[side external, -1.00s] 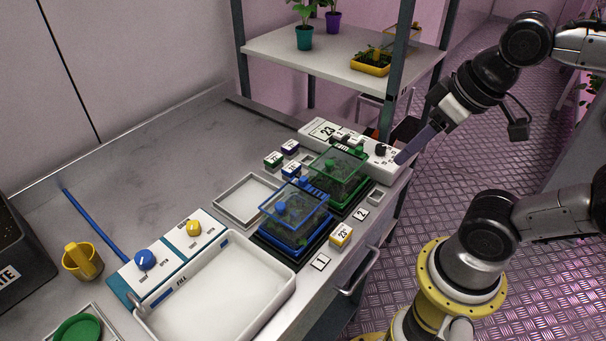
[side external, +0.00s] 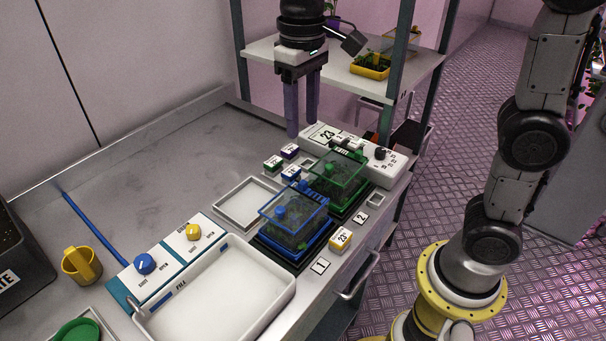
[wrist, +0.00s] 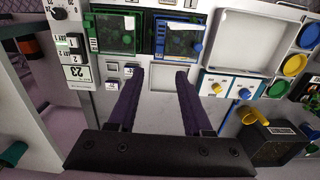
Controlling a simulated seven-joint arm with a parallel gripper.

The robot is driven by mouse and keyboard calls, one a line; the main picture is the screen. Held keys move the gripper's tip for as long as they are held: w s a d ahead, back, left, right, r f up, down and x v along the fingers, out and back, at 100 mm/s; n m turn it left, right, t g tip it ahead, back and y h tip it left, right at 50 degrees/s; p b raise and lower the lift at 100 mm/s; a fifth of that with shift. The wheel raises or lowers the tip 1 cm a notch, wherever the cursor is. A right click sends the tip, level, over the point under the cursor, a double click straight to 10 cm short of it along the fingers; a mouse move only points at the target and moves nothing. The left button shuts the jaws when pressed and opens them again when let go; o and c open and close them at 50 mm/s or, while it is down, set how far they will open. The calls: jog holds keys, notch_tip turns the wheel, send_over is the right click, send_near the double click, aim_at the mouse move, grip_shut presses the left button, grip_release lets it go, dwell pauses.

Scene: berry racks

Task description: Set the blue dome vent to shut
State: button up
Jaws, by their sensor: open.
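The blue-framed clear dome (side external: 310,208) covers a tray of dark growth on the bench, nearer the camera than the green dome. A round blue knob (side external: 280,212) sits on its lid, and a ribbed blue piece lies at the lid's far edge. I cannot tell the vent's setting. In the wrist view the blue dome (wrist: 178,20) is at top centre, with its knob (wrist: 198,47) at the lower right. My gripper (side external: 302,122) points down, open and empty, above the back of the bench, apart from the dome. Its fingers (wrist: 156,76) also show in the wrist view.
The green dome (side external: 336,176) stands just behind the blue one, near a white control box (side external: 375,165). Small labelled blocks (side external: 273,164) and a shallow white tray (side external: 238,219) lie left of the domes.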

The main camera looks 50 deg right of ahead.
aim_at(303, 182)
notch_tip(303, 182, down, 13)
jog(key=shift+f, duration=0.15)
dwell(0.4)
grip_shut()
dwell(1.3)
